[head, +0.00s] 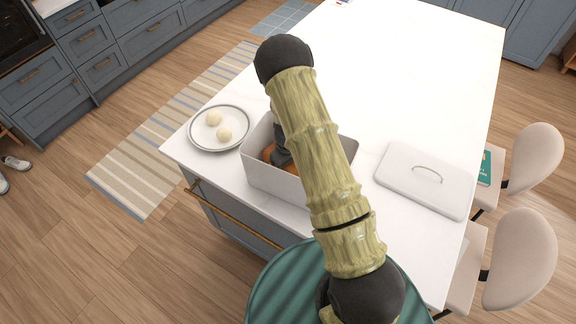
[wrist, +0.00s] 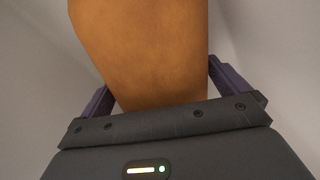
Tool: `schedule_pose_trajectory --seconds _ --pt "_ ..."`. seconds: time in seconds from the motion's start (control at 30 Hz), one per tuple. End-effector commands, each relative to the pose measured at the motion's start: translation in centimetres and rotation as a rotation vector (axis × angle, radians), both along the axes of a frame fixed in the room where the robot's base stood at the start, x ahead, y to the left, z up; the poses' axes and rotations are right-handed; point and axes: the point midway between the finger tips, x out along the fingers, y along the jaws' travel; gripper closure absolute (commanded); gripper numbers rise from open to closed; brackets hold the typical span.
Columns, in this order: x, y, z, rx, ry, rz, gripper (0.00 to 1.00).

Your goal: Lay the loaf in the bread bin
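The bread bin (head: 275,179) is an open, pale grey rectangular box on the white counter in the head view. The brown loaf (head: 298,159) is inside its walls, partly hidden by my arm and gripper; whether it rests on the bin's floor cannot be seen. My gripper (head: 283,160) reaches down into the bin over the loaf. In the wrist view the loaf (wrist: 150,50) fills the space between the two dark purple fingers, and both fingers lie against its sides. Pale bin surfaces show on either side of the loaf.
A light lid (head: 423,181) with a handle lies on the counter right of the bin. A round plate (head: 204,142) with two pale balls (head: 224,134) stands close to its left. Chairs (head: 523,260) stand along the right edge.

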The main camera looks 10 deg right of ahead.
Motion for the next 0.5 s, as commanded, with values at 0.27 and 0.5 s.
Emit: schedule_pose_trajectory --seconds 0.27,0.5 --pt "0.0 0.0 0.3 0.000 0.000 0.000 0.00" --pt "0.2 0.1 2.2 0.000 -0.004 0.001 0.00"
